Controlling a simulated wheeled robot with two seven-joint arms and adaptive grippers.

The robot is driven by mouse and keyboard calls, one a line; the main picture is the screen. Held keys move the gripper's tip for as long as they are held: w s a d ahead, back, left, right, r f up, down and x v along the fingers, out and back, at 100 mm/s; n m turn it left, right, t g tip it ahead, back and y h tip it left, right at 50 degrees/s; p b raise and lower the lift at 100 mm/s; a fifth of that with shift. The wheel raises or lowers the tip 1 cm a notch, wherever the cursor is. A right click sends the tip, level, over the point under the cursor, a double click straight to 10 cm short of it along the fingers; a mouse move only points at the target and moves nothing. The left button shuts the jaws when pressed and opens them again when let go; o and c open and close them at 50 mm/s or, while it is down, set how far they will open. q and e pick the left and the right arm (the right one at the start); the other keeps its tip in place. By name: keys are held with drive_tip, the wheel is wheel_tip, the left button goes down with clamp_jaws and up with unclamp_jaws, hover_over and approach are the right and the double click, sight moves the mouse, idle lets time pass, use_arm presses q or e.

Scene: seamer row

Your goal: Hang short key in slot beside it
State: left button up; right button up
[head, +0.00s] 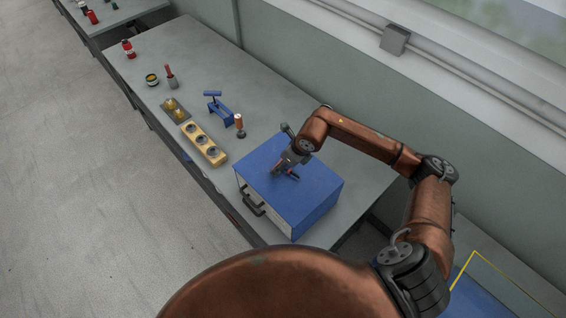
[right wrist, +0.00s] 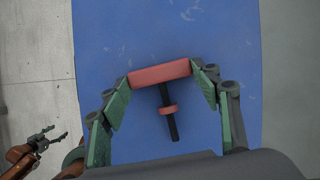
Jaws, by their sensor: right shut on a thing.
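A T-shaped key with a red crossbar (right wrist: 160,73), a black shaft and a red collar is between the fingers of my right gripper (right wrist: 160,72), which is shut on the crossbar ends. In the head view my right gripper (head: 287,172) is over the top of a blue cabinet (head: 318,188); I cannot tell whether the key touches that top. My left gripper (right wrist: 56,136) shows small at the lower left of the right wrist view, with its fingers apart and empty. It is not in the head view. I cannot make out a hanging slot.
Left of the cabinet on the grey bench (head: 200,60) stand a yellow block (head: 218,158) with round dark fittings, an orange-handled tool (head: 239,122), a blue device (head: 220,111) and a tray (head: 175,110) of brass pieces.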

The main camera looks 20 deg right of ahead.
drive_tip(key=shift+f, duration=0.1)
drive_tip(key=o, duration=0.7)
drive_tip(key=shift+f, duration=0.1)
drive_tip(key=o, duration=0.5)
